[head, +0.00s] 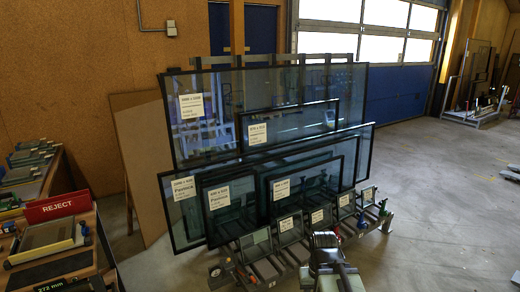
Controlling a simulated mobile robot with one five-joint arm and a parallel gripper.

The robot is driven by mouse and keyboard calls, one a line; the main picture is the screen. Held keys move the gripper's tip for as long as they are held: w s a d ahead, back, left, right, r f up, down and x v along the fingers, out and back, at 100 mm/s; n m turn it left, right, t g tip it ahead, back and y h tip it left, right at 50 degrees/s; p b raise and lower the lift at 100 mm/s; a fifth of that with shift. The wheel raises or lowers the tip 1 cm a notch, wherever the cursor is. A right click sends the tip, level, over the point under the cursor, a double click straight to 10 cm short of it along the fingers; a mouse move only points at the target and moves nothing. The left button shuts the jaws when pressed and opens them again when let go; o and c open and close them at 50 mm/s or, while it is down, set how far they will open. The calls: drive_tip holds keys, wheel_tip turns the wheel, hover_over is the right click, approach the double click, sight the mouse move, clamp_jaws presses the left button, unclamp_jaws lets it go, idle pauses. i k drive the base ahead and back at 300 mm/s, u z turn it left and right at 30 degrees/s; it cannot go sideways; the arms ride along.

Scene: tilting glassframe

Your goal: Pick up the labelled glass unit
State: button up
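Several dark-edged glass units with white labels lean on a rack. The largest (285,90) stands at the back, with a smaller labelled one (300,121) before its upper right. A long unit (180,222) stands lower, with two mid-sized labelled units (230,212) and (310,190) in front. A row of small labelled units (258,242) lines the front in dark holders. Which labelled unit the task means cannot be told. My gripper (325,240) is at the bottom centre, seen from behind, overlapping the front row. Its fingertips are hidden, and no held thing shows.
A bench at the left holds a red REJECT sign (58,207) and a tray-like device (45,240). A brown board (140,150) leans behind the rack's left end. Open concrete floor (440,205) lies to the right, with another rack (475,100) beyond.

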sight(255, 246)
drive_tip(key=z, duration=0.05)
drive_tip(key=i, duration=2.1)
drive_tip(key=u, duration=2.2)
drive_tip(key=i, duration=1.05)
